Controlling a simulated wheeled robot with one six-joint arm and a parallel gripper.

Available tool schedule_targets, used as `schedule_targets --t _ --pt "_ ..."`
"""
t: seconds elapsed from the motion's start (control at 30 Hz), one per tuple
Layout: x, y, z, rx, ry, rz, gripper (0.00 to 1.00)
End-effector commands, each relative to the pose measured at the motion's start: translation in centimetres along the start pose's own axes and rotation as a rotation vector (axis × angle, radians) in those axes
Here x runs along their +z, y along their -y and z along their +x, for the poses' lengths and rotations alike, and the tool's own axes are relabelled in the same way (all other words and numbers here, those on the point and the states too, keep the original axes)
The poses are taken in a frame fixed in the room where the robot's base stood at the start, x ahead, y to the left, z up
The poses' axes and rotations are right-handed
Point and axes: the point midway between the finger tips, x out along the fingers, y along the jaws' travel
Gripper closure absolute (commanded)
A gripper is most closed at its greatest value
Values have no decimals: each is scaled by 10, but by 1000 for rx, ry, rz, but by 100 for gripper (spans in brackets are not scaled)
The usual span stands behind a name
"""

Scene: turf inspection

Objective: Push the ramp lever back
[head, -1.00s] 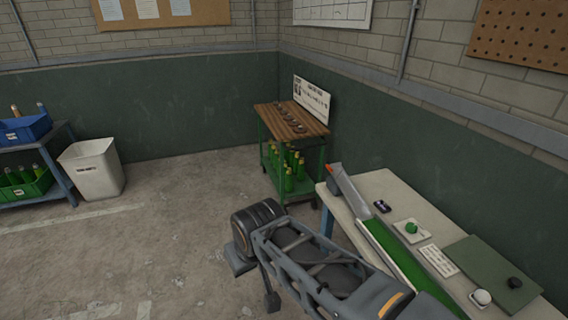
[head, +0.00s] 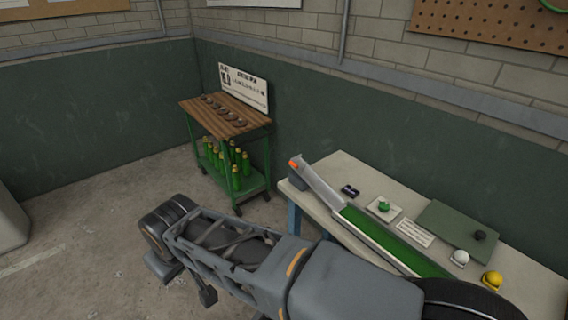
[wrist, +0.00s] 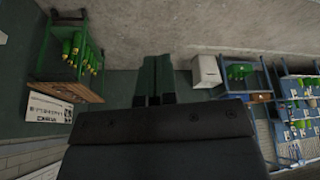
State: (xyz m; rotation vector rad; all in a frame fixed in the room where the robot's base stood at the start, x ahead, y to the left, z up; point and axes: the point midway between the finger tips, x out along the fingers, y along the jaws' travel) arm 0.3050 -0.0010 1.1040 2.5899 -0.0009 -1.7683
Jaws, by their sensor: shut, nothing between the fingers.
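The ramp (head: 322,187) is a grey sloped chute at the left end of a pale table, with its raised end at the upper left. An orange-red tip (head: 295,163) shows at that raised end; I cannot tell whether it is the lever. A green turf strip (head: 390,242) runs from the chute's foot toward the lower right. My gripper (wrist: 154,80) shows in the wrist view with its two fingers close together and nothing between them. It is apart from the ramp, which is not seen in the wrist view. My arm crosses the front of the head view.
The pale table (head: 345,172) also holds a green ball on a white tile (head: 383,214), a green mat (head: 455,225), a white ball (head: 459,257) and a yellow ball (head: 493,279). A wooden-topped cart (head: 196,106) with green bottles stands by the wall. Bare floor lies left.

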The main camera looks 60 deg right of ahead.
Motion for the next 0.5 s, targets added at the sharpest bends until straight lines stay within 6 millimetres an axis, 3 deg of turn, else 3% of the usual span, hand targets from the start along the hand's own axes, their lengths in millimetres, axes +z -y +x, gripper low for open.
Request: schedule_targets --t 0.33,0.43,0.5 --pt "-2 -6 3 24 13 4 100" --pt "-10 -30 14 115 60 14 100" --pt "-19 -60 25 223 115 25 100"
